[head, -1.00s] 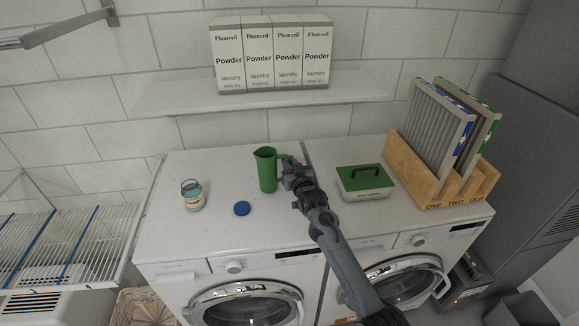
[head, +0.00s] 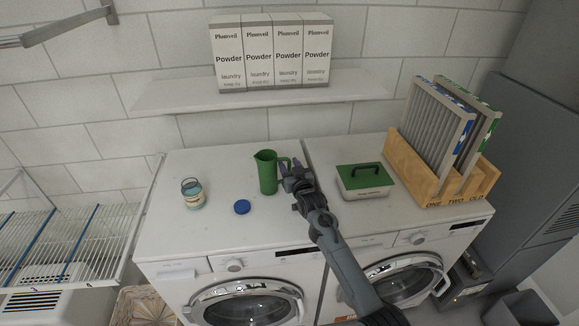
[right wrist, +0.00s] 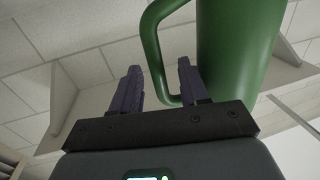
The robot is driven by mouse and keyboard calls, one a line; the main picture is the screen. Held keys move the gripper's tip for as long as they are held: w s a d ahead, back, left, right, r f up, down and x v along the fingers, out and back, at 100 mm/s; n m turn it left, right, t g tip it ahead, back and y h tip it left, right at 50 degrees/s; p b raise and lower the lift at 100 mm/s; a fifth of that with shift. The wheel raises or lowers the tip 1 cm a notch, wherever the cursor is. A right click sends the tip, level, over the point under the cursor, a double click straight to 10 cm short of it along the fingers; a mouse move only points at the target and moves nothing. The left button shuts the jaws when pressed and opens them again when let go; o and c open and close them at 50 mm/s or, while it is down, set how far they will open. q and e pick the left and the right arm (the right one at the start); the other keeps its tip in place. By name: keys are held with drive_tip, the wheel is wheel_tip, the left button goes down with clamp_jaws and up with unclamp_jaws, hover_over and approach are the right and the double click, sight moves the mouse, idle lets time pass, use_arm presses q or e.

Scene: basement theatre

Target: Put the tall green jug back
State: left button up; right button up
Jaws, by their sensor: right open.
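The tall green jug (head: 266,173) stands upright on the white top of the left washing machine (head: 200,240), near its right edge. Its handle faces right, towards my right gripper (head: 284,170). In the right wrist view the jug (right wrist: 240,45) fills the upper right, and its handle (right wrist: 152,50) shows between the two purple fingers of the right gripper (right wrist: 158,85). These fingers are apart, and I see no grip on the handle. The jug's base is out of the wrist view. My left gripper is not in view.
A blue lid (head: 242,207) and a labelled jar (head: 192,194) are left of the jug. A green-lidded box (head: 364,184) and a wooden rack (head: 430,182) of panels are to the right. Powder boxes (head: 272,55) stand on the wall shelf (head: 160,104), with bare shelf at both ends.

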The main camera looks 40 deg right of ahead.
drive_tip(key=shift+r, duration=0.2)
drive_tip(key=shift+s+a+f, duration=0.1)
drive_tip(key=shift+s+a, duration=0.1)
drive_tip(key=shift+s, duration=0.35)
drive_tip(key=v, duration=1.1)
drive_tip(key=shift+b, duration=0.3)
